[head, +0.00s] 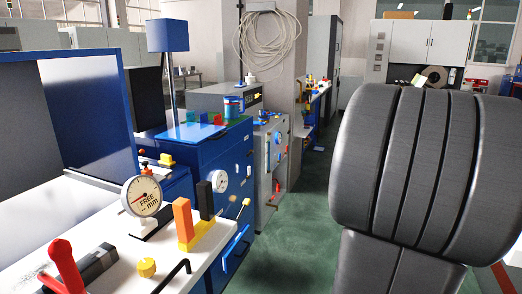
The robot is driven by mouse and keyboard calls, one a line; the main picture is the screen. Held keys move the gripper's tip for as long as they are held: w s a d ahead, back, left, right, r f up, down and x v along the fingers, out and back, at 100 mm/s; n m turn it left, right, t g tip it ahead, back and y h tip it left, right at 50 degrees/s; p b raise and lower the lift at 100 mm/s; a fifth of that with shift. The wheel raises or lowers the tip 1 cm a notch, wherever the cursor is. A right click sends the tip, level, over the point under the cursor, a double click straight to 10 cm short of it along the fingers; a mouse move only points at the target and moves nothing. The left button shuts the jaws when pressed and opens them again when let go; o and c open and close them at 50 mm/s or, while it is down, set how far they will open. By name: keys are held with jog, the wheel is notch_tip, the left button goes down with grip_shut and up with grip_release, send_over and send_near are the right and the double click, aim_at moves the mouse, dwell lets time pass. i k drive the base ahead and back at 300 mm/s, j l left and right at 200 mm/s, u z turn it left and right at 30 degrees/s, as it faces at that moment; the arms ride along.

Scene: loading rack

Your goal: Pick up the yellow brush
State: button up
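I cannot make out a clear yellow brush in the head view. Several small yellow things show. A yellow block (196,235) lies on the white bench top at the front, with an orange upright piece (183,221) and a black upright piece (205,200) by it. A round yellow knob-like piece (147,268) sits left of it. A small yellow-ended piece (246,202) shows at the right, near the blue cabinet. Whether any of these is the brush, I cannot tell. My gripper is not in view.
On the white bench top (105,232) stand a dial gauge (141,197), a red lever (66,266) and a bent black rod (172,277). A blue cabinet (205,152) stands behind. Green floor (290,235) is clear in the middle. A large dark ribbed form blocks the right side.

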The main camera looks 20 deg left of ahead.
aim_at(165, 161)
jog(key=i+u, duration=0.3)
jog(key=i, duration=0.25)
jog(key=i+l+u, duration=0.25)
jog(key=i, duration=0.25)
jog(key=i+l+u, duration=0.15)
jog(key=i+u, duration=0.15)
jog(key=i, duration=0.25)
jog(key=i+u, duration=0.15)
jog(key=u, duration=0.3)
jog(key=i+u, duration=0.2)
jog(key=u, duration=0.25)
jog(key=i+u, duration=0.15)
jog(key=u, duration=0.3)
jog(key=i+l+u, duration=0.1)
jog(key=u, duration=0.4)
jog(key=i+l+u, duration=0.15)
jog(key=i+u, duration=0.25)
jog(key=i+l+u, duration=0.15)
jog(key=u, duration=0.3)
jog(key=i+l, duration=0.05)
